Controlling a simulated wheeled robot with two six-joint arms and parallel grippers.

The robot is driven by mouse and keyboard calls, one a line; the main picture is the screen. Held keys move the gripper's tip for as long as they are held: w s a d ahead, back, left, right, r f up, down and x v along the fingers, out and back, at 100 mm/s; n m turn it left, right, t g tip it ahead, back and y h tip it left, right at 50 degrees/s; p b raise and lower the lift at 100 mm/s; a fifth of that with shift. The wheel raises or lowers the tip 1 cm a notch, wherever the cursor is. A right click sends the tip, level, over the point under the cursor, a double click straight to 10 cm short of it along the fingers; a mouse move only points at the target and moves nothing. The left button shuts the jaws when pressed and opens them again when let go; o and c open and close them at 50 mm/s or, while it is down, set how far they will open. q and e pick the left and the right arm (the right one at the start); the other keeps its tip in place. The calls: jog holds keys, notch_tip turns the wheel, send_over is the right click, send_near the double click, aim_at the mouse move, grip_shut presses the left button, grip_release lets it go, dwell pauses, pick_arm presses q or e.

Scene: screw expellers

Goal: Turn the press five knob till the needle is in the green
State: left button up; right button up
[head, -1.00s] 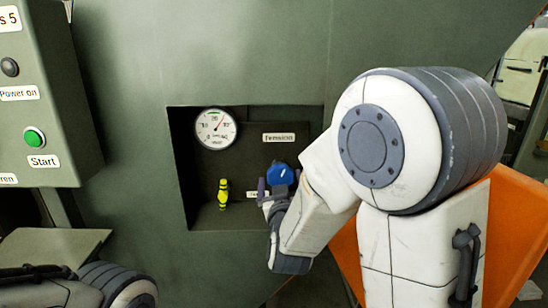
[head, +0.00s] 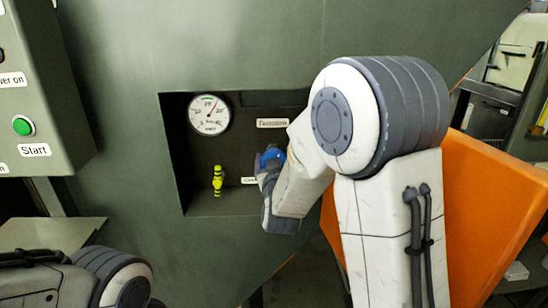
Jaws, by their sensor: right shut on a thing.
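The blue knob (head: 272,156) sits in a dark recess of the press, at its lower right. My right gripper (head: 266,163) reaches in from the right and is shut on the knob, covering part of it. The round white gauge (head: 209,113) is at the upper left of the recess. Its needle points up and to the right. A "Tension" label (head: 271,123) is above the knob. My left arm shows at the lower left, with its gripper out of view.
A yellow-and-black valve handle (head: 217,180) stands in the recess, left of the knob. A control box (head: 45,85) with a green Start button (head: 23,126) juts out at the left. An orange panel (head: 485,215) is behind my right arm. The recess edges surround my gripper closely.

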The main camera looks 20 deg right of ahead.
jog(key=shift+f+m+b, duration=0.15)
jog(key=shift+m+b, duration=1.65)
jog(key=shift+b, duration=0.05)
jog(key=m+b, duration=0.4)
jog(key=shift+d, duration=0.1)
jog(key=shift+m+b, duration=0.35)
jog(key=shift+m, duration=0.25)
jog(key=o, duration=1.1)
jog(key=shift+o, duration=0.2)
jog(key=shift+s, duration=0.1)
jog(key=v, duration=1)
jog(key=shift+s, duration=0.2)
